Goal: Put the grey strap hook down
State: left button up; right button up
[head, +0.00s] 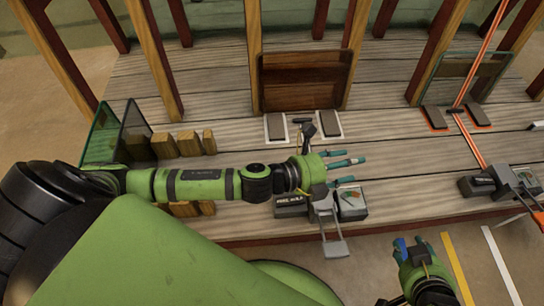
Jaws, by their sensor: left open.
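A small dark grey hook-like piece (308,130) is between two white-bordered pads on the wooden deck, just behind my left wrist; it looks like the strap hook, but it is too small to be sure. My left gripper (343,169) is open, its teal fingers spread toward the right with nothing seen between them. A light grey metal buckle-like piece (332,226) lies at these boxes and hangs past the deck's front edge. My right gripper (421,251) is low at the front right; its finger opening is unclear.
The plank deck (390,165) has bare room right of my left gripper. An orange strap (468,135) runs down the right side past orange-bordered pads (436,118) to another buckle (508,184). Wooden posts and a brown panel (305,80) stand behind. Wooden blocks (189,143) are at left.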

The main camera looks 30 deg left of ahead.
pick_arm(q)
jog(key=s+a+f+n+g+y, duration=0.1)
jog(key=s+a+n+y, duration=0.3)
jog(key=n, duration=1)
jog(key=s+a+f+n+g+y, duration=0.2)
jog(key=s+a+n+y, duration=0.2)
jog(key=a+n, duration=0.5)
jog(key=s+n, duration=0.2)
jog(key=n, duration=0.3)
jog(key=shift+s+f+y, duration=0.25)
jog(key=shift+s+y, duration=0.05)
jog(key=shift+s, duration=0.05)
